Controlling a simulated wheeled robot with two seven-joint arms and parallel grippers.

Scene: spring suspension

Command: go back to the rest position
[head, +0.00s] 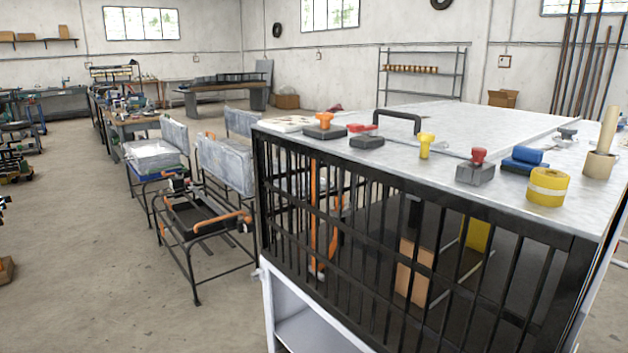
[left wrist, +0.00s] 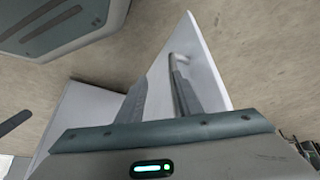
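My left gripper (left wrist: 160,80) shows in the left wrist view. Neither gripper shows in the head view, and my right gripper is in no view.
A black barred cage with a grey top (head: 455,125) fills the right. On it are a yellow tape roll (head: 547,188), a wooden peg (head: 602,150), a black handle (head: 398,118) and several coloured-knob pieces. A metal cart (head: 195,215) stands left of it.

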